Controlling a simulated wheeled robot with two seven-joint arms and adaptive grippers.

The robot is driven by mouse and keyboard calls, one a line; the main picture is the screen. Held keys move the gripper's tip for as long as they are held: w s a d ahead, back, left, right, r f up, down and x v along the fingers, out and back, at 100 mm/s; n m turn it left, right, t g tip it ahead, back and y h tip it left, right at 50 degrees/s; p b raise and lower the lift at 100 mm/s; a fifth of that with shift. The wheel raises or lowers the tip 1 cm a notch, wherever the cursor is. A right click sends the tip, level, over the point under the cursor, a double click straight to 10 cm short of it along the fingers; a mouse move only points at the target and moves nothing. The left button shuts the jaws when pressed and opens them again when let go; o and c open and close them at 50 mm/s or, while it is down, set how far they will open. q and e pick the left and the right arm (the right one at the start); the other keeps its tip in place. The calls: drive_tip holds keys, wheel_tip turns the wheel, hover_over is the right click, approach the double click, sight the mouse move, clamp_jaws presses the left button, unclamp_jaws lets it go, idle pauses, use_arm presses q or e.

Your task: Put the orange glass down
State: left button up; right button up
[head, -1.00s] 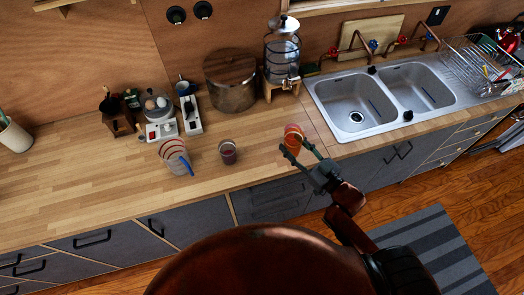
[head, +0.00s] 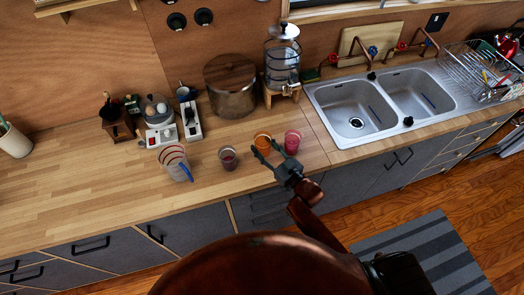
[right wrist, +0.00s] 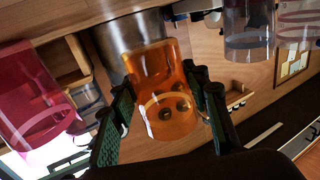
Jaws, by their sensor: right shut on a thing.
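The orange glass (head: 262,139) is between the fingers of my right gripper (head: 264,151) over the counter, left of a pink glass (head: 292,142). In the right wrist view, the orange glass (right wrist: 166,85) is see-through, with a finger of the right gripper (right wrist: 160,98) on each side; the gripper is shut on it. I cannot tell whether its base touches the wooden counter (head: 90,180). My left gripper is not in view.
The pink glass (right wrist: 35,98) is close by in the wrist view. A metal pot (head: 230,90) and a drink dispenser (head: 283,60) are behind. The sink (head: 355,108) is right.

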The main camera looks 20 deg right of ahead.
sight(262, 151)
drive_tip(key=f, duration=0.2)
drive_tip(key=w+f, duration=0.1)
drive_tip(key=shift+a+f, duration=0.1)
drive_tip(key=shift+a, duration=0.2)
drive_tip(key=shift+s+f+p, duration=0.15)
drive_tip(key=shift+f+p, duration=0.1)
drive_tip(key=shift+p, duration=0.05)
drive_tip(key=shift+f, duration=0.15)
drive_tip(key=o, duration=1.4)
drive_tip(key=shift+c, duration=0.2)
